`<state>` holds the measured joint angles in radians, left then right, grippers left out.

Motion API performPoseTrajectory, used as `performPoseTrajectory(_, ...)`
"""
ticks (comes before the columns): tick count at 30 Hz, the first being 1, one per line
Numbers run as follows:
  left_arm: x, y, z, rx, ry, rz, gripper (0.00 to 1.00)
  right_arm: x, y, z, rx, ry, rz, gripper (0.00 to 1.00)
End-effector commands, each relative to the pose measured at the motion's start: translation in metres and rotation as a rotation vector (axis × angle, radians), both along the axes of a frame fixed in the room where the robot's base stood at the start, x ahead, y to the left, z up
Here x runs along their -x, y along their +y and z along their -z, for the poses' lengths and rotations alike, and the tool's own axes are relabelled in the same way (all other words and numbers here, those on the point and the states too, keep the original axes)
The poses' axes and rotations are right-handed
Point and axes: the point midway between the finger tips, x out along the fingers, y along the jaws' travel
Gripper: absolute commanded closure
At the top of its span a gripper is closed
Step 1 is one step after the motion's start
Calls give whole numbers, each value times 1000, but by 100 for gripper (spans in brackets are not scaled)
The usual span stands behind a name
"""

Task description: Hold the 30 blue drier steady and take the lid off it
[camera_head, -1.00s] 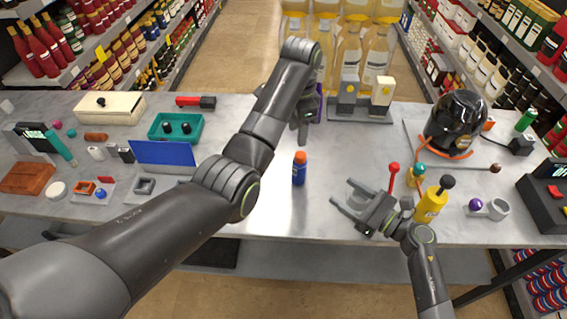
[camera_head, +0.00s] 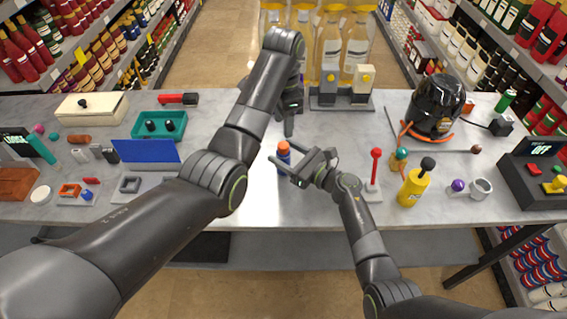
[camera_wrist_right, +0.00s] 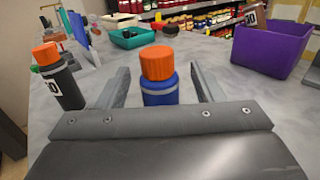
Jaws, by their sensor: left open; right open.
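The blue drier (camera_head: 283,166) with its orange lid (camera_head: 284,149) stands upright on the counter near the middle. In the right wrist view the blue drier (camera_wrist_right: 159,92) and orange lid (camera_wrist_right: 158,63) show between the fingers, lid on. My right gripper (camera_head: 288,158) is open at the drier, one finger on each side; I cannot tell whether they touch it. The drier's base is hidden. My left gripper (camera_head: 289,118) is open and empty, pointing down behind the drier. A dark bottle (camera_wrist_right: 70,88) with an orange lid and partly hidden number label stands left in the wrist view.
A purple bin (camera_wrist_right: 268,48) with a labelled item stands right in the wrist view. A red-knobbed stick (camera_head: 375,170) and yellow bottle (camera_head: 414,187) stand right of my right gripper. A blue panel (camera_head: 147,151) and teal tray (camera_head: 160,127) are at left. The front counter near the drier is clear.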

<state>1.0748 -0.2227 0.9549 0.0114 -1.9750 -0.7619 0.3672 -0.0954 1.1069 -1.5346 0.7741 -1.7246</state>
Motion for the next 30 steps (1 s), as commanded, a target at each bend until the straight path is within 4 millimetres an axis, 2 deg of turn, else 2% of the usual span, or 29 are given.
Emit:
performPoseTrajectory(4,0,0,0,0,0,0,55,-5,6,0,-1,-1,-1,40)
performPoseTrajectory(13,0,0,0,0,0,0,55,-5,7,0,0,0,0,41)
performPoseTrajectory(26,0,0,0,0,0,0,55,-5,7,0,0,0,0,97)
performPoseTrajectory(27,0,0,0,0,0,0,55,-5,7,0,0,0,0,100)
performPoseTrajectory(30,0,0,0,0,0,2,55,-5,7,0,0,0,0,100)
